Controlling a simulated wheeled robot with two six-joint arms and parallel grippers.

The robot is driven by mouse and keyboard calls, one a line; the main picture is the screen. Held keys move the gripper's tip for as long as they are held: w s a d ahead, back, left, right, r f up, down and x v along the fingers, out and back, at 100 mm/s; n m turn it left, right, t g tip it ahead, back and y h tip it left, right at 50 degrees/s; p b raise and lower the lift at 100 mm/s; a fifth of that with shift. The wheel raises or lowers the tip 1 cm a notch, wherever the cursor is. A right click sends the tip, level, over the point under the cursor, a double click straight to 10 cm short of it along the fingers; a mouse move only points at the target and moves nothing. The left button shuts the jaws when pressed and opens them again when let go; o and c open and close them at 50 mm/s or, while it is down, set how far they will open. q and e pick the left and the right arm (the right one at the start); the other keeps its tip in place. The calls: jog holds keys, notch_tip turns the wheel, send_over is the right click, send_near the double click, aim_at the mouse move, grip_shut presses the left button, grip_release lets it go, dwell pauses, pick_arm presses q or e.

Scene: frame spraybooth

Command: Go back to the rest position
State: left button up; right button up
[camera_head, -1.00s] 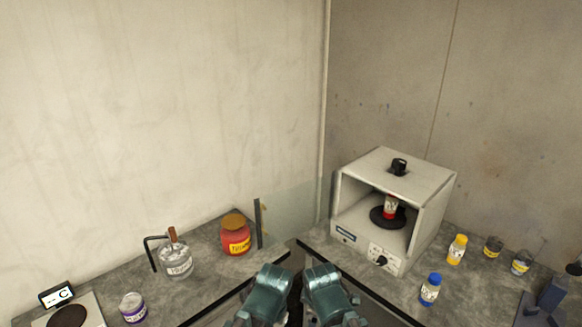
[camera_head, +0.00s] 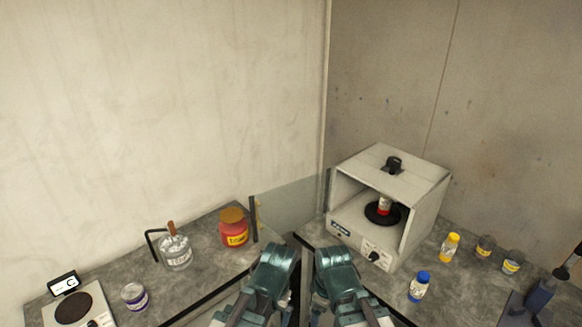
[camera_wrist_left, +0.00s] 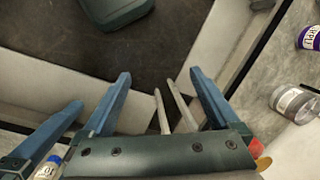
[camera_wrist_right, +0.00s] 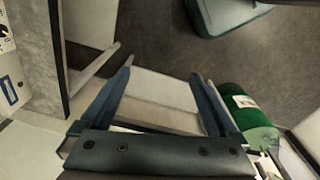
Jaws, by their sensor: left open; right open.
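My left gripper (camera_wrist_left: 160,73) shows in the left wrist view with its two blue fingers spread and nothing between them. My right gripper (camera_wrist_right: 160,72) shows in the right wrist view, also open and empty. In the head view my two teal arms come up side by side at the bottom centre, close together. The fingertips cannot be made out there. Both wrist views look down past the fingers to a dark floor.

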pick_arm(q)
jog(key=shift+w+d+r, duration=0.15)
jog(key=shift+w+d, duration=0.3)
jog(key=shift+d, duration=0.15)
jog(key=shift+w+d+r, duration=0.15)
jog(key=shift+w+d, duration=0.3)
jog(key=shift+d, duration=0.1)
pick_arm(e)
jog(key=shift+d+r+m+g, duration=0.15)
jog(key=shift+d+m+g, duration=0.2)
jog(key=shift+d, duration=0.5)
jog(key=shift+d+r+m+g, duration=0.15)
jog(key=shift+d+m+g, duration=0.15)
jog(key=shift+d, duration=0.5)
